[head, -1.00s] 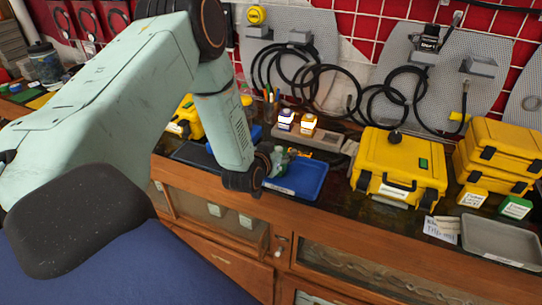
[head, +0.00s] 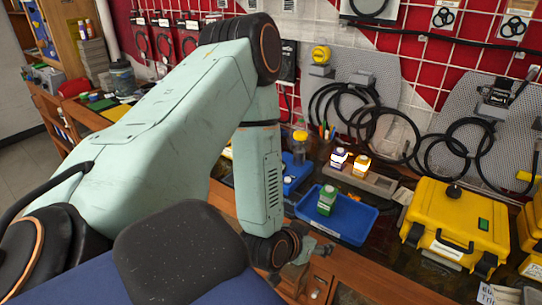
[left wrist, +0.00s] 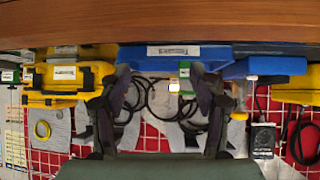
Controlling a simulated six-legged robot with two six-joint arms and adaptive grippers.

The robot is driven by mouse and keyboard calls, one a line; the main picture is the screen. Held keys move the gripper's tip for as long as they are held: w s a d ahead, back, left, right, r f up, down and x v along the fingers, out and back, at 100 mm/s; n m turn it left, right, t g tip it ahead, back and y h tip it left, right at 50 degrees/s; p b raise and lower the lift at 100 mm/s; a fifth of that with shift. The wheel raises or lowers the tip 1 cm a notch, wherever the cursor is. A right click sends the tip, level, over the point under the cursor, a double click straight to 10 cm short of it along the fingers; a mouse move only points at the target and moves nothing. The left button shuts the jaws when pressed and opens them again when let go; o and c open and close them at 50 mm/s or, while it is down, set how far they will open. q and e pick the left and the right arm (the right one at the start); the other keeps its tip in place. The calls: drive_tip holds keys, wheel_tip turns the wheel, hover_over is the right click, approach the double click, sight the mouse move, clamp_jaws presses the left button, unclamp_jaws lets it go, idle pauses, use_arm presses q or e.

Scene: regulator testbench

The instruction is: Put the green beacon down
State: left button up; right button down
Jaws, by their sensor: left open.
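The green beacon (head: 327,200), with a pale cap and a white label, stands upright in the blue tray (head: 357,238) on the bench in the head view. Nothing holds it. My left gripper (head: 316,250) is low in front of the tray, apart from the beacon and partly hidden by its own wrist. In the left wrist view, the left gripper (left wrist: 160,88) has its two fingers spread and nothing between them. A small green patch beyond the fingers there may be the beacon, but it is too small to tell. My right gripper is in neither view.
Two beacons with lit tops, one purple (head: 338,160) and one amber (head: 362,166), stand on a grey holder behind the tray. A yellow case (head: 455,225) is to the right. Another blue tray (head: 297,172) is behind my arm. The wooden bench front is below.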

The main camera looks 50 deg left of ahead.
use_arm(q)
drive_tip(key=s+d+f+g, duration=0.2)
drive_tip(key=s+f+g, duration=0.1)
drive_tip(key=s, duration=0.5)
drive_tip(key=s+d+f+m+g, duration=0.1)
drive_tip(key=s+d+f+g, duration=0.2)
drive_tip(key=s, duration=0.5)
drive_tip(key=s+d+f+g+h, duration=0.1)
drive_tip(key=s+d+f+g, duration=0.2)
drive_tip(key=s, duration=0.6)
drive_tip(key=shift+d+f+g, duration=0.2)
drive_tip(key=shift+f+g, duration=0.4)
drive_tip(key=shift+g, duration=0.1)
drive_tip(key=shift+w, duration=0.1)
wheel_tip(320, 180, down, 15)
drive_tip(key=b, duration=1.5)
